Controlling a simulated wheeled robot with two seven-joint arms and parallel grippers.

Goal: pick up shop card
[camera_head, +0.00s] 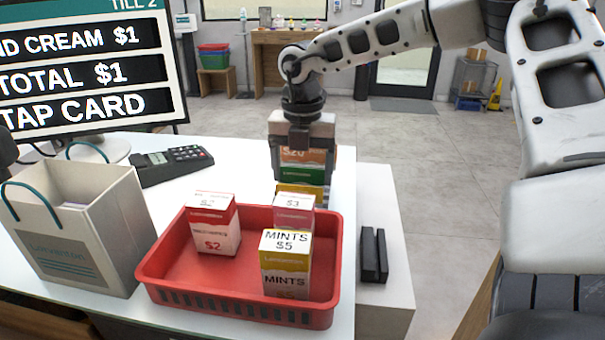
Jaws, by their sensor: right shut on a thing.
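My right gripper (303,168) hangs pointing down over the far right corner of the red basket. It is shut on an orange and green item (302,157) marked "$20", which shows between its fingers. The item is partly hidden by the gripper, and I cannot tell whether it is the shop card. No other thing that is clearly a shop card shows. My left gripper is not in view.
The red basket (160,272) on the white counter holds several boxes, including a mints box (286,262). A paper bag (75,225), a card terminal (172,165) and a till screen (85,75) stand left. A black slotted block (373,255) sits right.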

